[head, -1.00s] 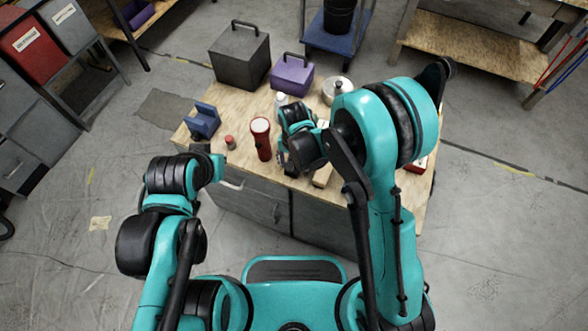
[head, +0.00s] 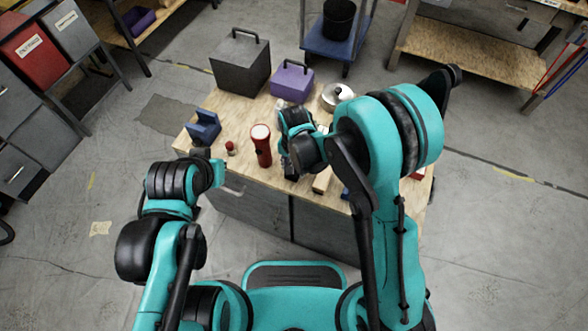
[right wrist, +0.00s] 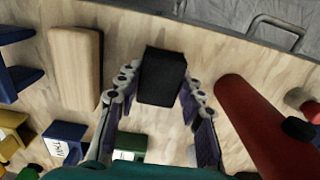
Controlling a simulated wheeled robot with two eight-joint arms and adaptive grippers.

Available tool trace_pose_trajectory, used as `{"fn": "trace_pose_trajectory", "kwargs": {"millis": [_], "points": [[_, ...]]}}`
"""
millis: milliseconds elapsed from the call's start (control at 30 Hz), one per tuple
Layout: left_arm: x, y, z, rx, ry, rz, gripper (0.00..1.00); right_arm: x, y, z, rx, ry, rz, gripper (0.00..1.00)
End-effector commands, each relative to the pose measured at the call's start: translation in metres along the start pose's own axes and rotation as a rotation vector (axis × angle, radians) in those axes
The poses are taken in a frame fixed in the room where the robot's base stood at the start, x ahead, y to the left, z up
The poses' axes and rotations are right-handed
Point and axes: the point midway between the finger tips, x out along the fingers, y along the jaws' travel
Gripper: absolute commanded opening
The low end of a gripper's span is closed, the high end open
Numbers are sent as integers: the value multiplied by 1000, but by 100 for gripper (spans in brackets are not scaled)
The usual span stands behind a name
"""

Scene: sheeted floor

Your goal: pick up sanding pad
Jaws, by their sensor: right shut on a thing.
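A black block (right wrist: 162,76), which I take to be the sanding pad, sits between the fingers of my right gripper (right wrist: 160,88) in the right wrist view. The fingers are shut on its two sides. In the head view my right gripper (head: 290,158) is low over the wooden tabletop, near its front edge, and mostly hides the block. I cannot tell whether the block touches the table. My left gripper (head: 203,153) is at the table's front left corner; its fingers are too small to read.
A red flashlight (head: 261,146) stands left of my right gripper. A pale wooden block (right wrist: 75,68) with a dark edge lies on its other side. Blue (head: 203,124), purple (head: 292,80) and dark grey (head: 240,62) items and a lidded pot (head: 337,96) stand farther back on the workbench (head: 224,103).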

Motion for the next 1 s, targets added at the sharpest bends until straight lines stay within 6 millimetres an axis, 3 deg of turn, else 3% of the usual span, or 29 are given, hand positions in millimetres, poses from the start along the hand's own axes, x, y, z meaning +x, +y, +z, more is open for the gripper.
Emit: {"fn": "trace_pose_trajectory", "kwargs": {"millis": [133, 400, 600, 800, 1000], "points": [[-14, 0, -10, 0, 0, 0, 0, -30, 0, -3, 2, 0, 1, 14], [-30, 0, -22, 0, 0, 0, 0, -66, -4, -68, 4, 0, 0, 14], [-38, 0, -27, 0, 0, 0, 0, -84, -6, -102, 2, 0, 1, 14], [-40, 0, -29, 0, 0, 0, 0, -92, -7, -115, 0, 0, 1, 14], [-40, 0, -29, 0, 0, 0, 0, -92, -7, -117, 0, 0, 1, 14]]}}
